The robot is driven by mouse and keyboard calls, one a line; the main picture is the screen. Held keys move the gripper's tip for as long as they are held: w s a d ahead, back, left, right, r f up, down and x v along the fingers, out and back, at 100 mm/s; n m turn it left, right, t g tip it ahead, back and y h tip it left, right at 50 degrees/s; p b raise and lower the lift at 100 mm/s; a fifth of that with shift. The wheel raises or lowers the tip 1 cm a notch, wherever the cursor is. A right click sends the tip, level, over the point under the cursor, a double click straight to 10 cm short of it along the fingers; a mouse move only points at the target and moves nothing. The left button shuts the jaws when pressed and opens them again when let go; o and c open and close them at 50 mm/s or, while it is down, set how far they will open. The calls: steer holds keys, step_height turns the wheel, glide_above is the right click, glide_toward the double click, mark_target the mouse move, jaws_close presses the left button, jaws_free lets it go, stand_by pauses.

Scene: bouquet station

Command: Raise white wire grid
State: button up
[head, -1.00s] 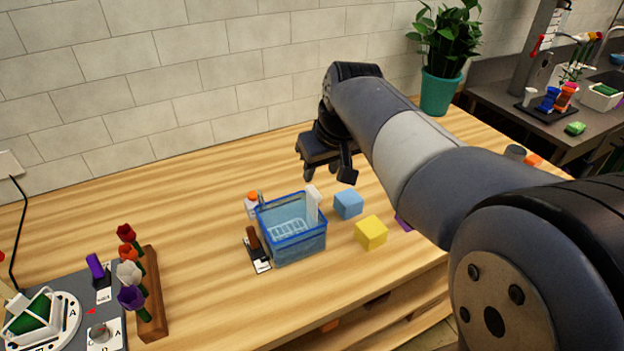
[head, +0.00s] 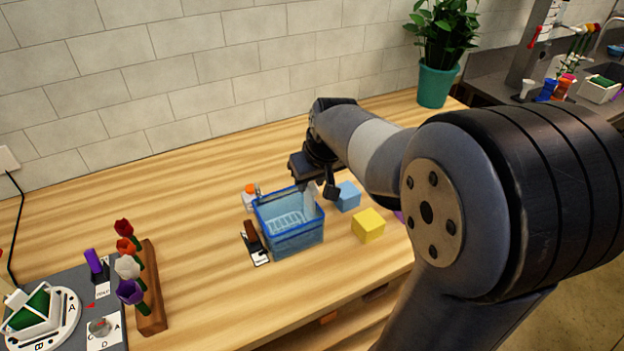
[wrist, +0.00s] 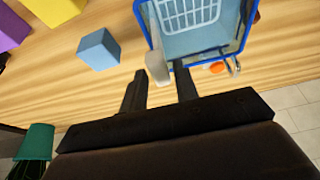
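The white wire grid (head: 284,222) lies inside a clear blue-rimmed basin (head: 292,247). In the wrist view the grid (wrist: 190,14) shows through the top of the basin (wrist: 228,46). My gripper (head: 315,190) is above the basin's back right corner. In the wrist view my gripper (wrist: 160,90) has its two fingers apart with nothing held between them. A whitish upright piece (wrist: 158,68) stands at the basin's edge, just beyond the fingertips. In the head view my gripper partly hides that piece.
A blue cube (head: 347,196) and a yellow cube (head: 368,226) sit right of the basin. An orange-capped bottle (head: 250,196) and a brown-handled tool (head: 252,238) are on its left. A wooden block with several flowers (head: 150,290) stands further left. The table behind the basin is clear.

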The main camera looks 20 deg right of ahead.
jaws_close()
step_height(320, 180, up, 8)
steer(key=p, duration=0.5)
steer(key=shift+w, duration=0.15)
steer(key=shift+r, duration=0.1)
steer(key=shift+c, duration=0.6)
jaws_free()
steer(key=o, duration=0.4)
